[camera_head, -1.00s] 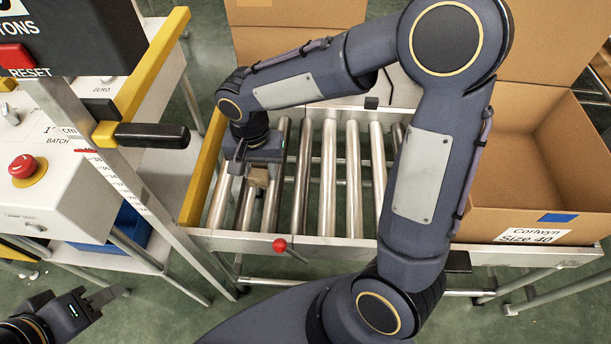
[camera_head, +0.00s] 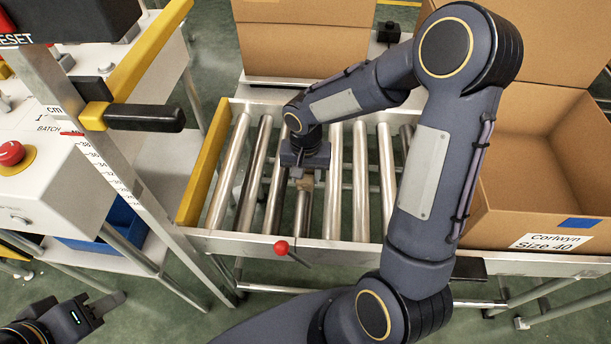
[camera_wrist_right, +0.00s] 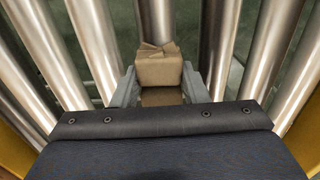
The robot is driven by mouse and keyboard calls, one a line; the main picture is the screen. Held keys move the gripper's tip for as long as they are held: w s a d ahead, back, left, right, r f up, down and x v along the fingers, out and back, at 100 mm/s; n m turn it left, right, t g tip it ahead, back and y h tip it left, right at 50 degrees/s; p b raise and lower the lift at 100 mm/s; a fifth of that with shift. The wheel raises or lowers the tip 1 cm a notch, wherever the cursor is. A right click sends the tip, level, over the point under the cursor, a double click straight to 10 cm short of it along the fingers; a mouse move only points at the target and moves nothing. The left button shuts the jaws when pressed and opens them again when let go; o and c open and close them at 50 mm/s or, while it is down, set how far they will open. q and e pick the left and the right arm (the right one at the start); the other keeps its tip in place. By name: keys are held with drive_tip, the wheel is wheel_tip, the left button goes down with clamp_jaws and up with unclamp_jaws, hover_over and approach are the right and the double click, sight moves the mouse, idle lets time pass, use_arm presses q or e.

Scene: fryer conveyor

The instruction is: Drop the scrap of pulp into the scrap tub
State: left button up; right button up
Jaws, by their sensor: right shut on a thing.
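The scrap of pulp, a small crumpled brown piece (camera_head: 304,181), is between the fingers of my right gripper (camera_head: 303,176) above the conveyor rollers. In the right wrist view the brown scrap (camera_wrist_right: 159,66) sits between the two grey fingertips, and my right gripper (camera_wrist_right: 159,84) is shut on it. My left gripper (camera_head: 108,302) is at the lower left over the floor, away from everything; its finger gap is not clear. I cannot make out a tub that is surely the scrap tub; a blue bin (camera_head: 112,222) stands under the left bench, partly hidden.
The roller conveyor (camera_head: 385,165) has a yellow left end (camera_head: 203,165) and a red knob (camera_head: 281,247) at its front. An open carton labelled Corlwyn (camera_head: 543,243) stands at right, another box (camera_head: 304,45) behind. A post with a black handle (camera_head: 145,117) and a white bench machine stand left.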

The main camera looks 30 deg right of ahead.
drive_tip(key=shift+f, duration=0.2)
drive_tip(key=o, duration=0.9)
drive_tip(key=shift+r, duration=0.1)
drive_tip(key=shift+o, duration=0.2)
